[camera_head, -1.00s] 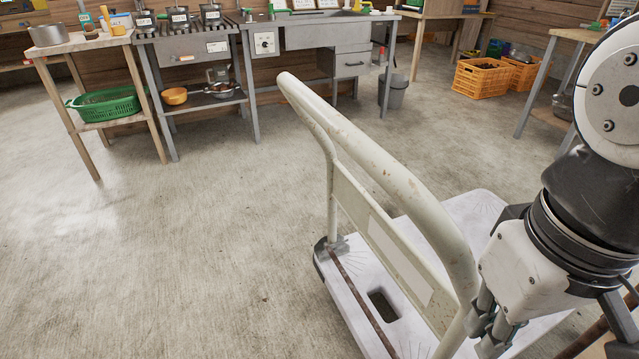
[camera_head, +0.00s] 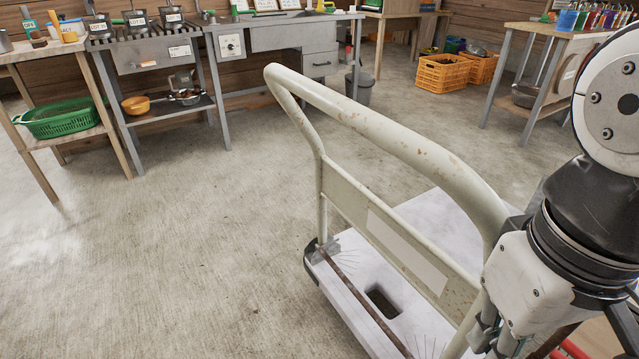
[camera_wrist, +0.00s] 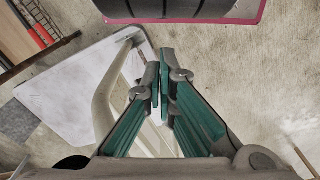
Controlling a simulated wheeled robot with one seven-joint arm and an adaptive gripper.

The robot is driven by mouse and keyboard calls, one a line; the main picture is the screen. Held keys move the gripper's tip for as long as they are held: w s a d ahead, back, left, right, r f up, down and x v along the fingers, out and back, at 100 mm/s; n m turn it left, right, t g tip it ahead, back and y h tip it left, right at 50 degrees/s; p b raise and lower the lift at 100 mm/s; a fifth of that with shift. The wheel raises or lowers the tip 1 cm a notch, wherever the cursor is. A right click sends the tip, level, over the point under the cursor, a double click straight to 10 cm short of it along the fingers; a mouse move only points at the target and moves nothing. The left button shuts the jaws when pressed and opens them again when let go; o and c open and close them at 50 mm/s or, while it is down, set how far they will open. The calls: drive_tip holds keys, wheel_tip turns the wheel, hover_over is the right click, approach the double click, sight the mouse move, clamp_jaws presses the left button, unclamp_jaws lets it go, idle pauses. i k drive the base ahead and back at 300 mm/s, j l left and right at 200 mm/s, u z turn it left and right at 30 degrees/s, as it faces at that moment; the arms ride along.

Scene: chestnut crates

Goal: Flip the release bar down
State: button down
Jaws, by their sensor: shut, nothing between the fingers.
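A platform cart with a cream tubular handle (camera_head: 385,130) stands in front of me in the head view. A thin rust-brown bar (camera_head: 362,302), which looks like the release bar, runs low across the white deck (camera_head: 335,262) at the foot of the handle; its near end is hidden. My gripper (camera_head: 482,343) is low at the right, beside the near handle post, and partly cut off. In the wrist view my gripper (camera_wrist: 164,75) is shut and empty, with the handle (camera_wrist: 105,92) just left of it. I cannot tell if they touch.
A bench (camera_head: 270,42) and a shelf with a green basket (camera_head: 62,118) stand at the back left. Orange crates (camera_head: 443,73) and a table (camera_head: 545,42) are at the back right. The floor left of the cart is clear.

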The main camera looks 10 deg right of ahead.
sight(389, 333)
drive_tip(key=j+z, duration=0.35)
drive_tip(key=j, duration=0.4)
drive_tip(key=j+z, duration=0.4)
drive_tip(key=j, duration=0.4)
drive_tip(key=l+z, duration=0.25)
drive_tip(key=l, duration=0.4)
drive_tip(key=i, duration=0.05)
